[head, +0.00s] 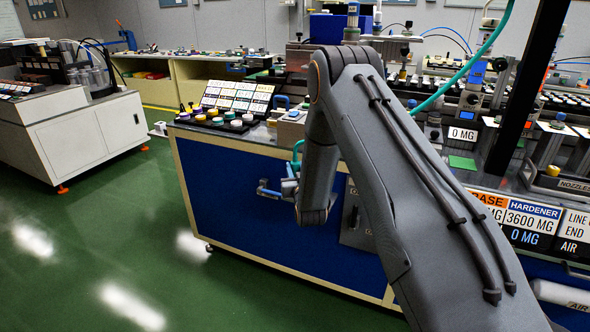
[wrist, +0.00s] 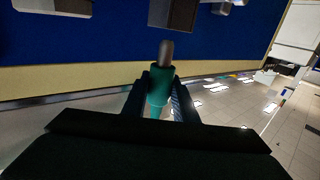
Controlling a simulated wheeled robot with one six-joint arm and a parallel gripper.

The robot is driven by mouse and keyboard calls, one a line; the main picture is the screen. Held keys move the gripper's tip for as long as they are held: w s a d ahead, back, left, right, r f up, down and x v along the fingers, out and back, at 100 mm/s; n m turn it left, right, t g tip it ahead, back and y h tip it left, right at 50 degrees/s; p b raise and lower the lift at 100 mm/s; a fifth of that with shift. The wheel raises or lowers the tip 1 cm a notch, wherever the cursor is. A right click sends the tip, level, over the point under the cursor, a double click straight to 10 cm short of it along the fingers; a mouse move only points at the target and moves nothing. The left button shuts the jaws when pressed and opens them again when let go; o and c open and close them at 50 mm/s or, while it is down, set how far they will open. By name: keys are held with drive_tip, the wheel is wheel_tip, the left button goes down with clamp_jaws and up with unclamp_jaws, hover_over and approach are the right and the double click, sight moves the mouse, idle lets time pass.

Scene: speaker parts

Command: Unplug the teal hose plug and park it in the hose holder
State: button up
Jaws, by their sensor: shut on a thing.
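In the wrist view, my gripper (wrist: 160,90) is shut on the teal hose plug (wrist: 157,95). The plug's rounded grey tip (wrist: 166,50) sticks out past the fingers and is free of any socket. It points toward the blue cabinet front, with a visible gap. In the head view, my gripper (head: 268,189) is small, in front of the blue cabinet and left of my forearm. The teal hose (head: 487,48) runs down at the upper right and passes behind my arm. I cannot clearly make out the hose holder.
The blue cabinet (head: 225,185) has a cream frame. A grey block (wrist: 175,13) projects from its front in the wrist view. A grey panel (head: 356,222) is on it, partly behind my arm. Colored caps (head: 215,120) stand on top. The green floor (head: 120,240) to the left is clear.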

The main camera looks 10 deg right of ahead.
drive_tip(key=shift+f+b, duration=1.35)
drive_tip(key=shift+f, duration=0.75)
drive_tip(key=o, duration=1.1)
drive_tip(key=shift+o, duration=0.2)
drive_tip(key=s, duration=0.7)
drive_tip(key=shift+s+a, duration=0.15)
drive_tip(key=shift+s, duration=0.25)
drive_tip(key=shift+r, duration=0.1)
